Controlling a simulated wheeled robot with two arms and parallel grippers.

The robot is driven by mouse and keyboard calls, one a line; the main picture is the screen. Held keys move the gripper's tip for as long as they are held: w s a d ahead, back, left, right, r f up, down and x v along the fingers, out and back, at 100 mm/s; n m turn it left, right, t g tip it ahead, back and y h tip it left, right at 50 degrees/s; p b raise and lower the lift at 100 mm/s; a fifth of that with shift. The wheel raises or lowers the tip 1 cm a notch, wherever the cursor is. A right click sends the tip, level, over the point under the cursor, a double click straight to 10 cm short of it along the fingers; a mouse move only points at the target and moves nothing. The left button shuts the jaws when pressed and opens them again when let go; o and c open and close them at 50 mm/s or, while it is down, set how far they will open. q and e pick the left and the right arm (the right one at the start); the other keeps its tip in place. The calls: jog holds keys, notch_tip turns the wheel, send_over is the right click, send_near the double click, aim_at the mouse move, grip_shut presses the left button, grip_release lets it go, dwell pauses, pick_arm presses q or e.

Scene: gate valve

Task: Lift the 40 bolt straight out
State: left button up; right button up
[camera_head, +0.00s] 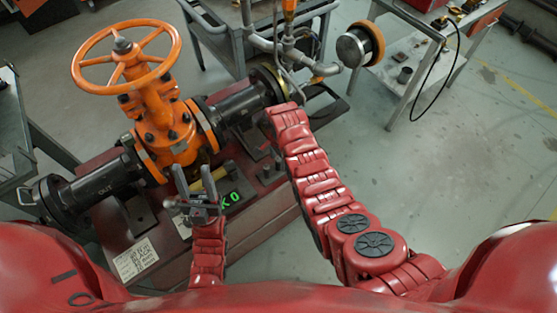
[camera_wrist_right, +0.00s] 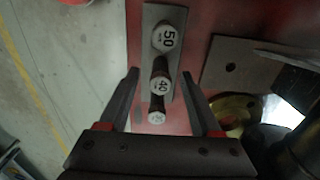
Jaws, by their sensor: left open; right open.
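In the right wrist view, the 40 bolt (camera_wrist_right: 160,84) stands in a grey metal plate (camera_wrist_right: 184,18), in a row between the 50 bolt (camera_wrist_right: 165,40) and a smaller bolt (camera_wrist_right: 156,114) whose label I cannot read. My right gripper (camera_wrist_right: 160,74) is open, with one finger on each side of the row. Neither finger appears to touch the 40 bolt. In the head view my right arm reaches toward the far pipe end, and its fingers cannot be made out. My left gripper (camera_head: 196,186) is open and empty in front of the valve.
The orange gate valve (camera_head: 160,115) with its handwheel (camera_head: 128,52) sits between black flanged pipes on a red base (camera_head: 245,222). A green-lit display (camera_head: 231,198) is near my left gripper. A dark plate (camera_wrist_right: 250,72) lies right of the bolts. Carts stand behind and right; the right floor is clear.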

jog(key=shift+c, duration=0.3)
grip_shut()
dwell(1.1)
